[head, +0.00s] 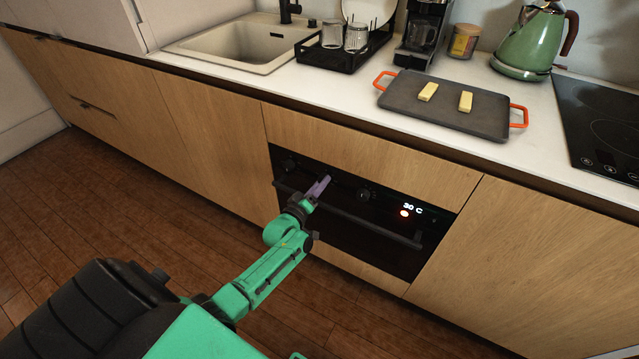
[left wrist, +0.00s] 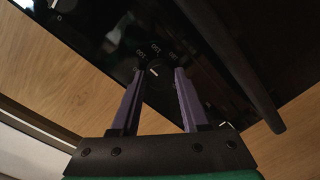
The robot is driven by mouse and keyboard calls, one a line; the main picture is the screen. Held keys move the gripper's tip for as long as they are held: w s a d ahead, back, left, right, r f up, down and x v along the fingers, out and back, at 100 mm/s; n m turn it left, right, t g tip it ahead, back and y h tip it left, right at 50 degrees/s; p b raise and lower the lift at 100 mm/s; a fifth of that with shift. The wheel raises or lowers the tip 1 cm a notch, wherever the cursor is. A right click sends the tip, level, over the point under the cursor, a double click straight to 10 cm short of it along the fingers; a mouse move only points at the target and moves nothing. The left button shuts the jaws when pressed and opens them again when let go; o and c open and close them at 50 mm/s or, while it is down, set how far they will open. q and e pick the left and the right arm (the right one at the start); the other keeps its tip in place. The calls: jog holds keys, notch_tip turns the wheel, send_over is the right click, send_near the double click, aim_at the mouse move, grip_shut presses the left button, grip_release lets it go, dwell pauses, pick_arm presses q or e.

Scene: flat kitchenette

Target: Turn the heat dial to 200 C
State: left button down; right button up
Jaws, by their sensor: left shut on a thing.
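The black oven front (head: 345,232) is set into the wooden cabinets. Its lit display (head: 412,209) seems to read 30 C, with a red-orange light beside it. The fingers hide the dial in the head view. My right gripper is out of view.
On the counter are a tray (head: 445,112) with two yellow blocks and a green kettle (head: 530,42).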

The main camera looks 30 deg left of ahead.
pick_arm(q)
jog(key=shift+f+m+t+y+b, duration=0.15)
jog(key=shift+m+b, duration=0.95)
jog(key=shift+m, duration=3.2)
jog(key=shift+m+t+y+b, duration=0.2)
jog(key=shift+m+b, duration=0.9)
jog(key=shift+m, duration=3.2)
jog(key=shift+f+m+t+y+b, duration=0.2)
jog(key=shift+m+b, duration=0.9)
jog(key=shift+m, duration=3.2)
jog(key=shift+r, duration=0.15)
jog(key=shift+c, duration=2)
grip_release()
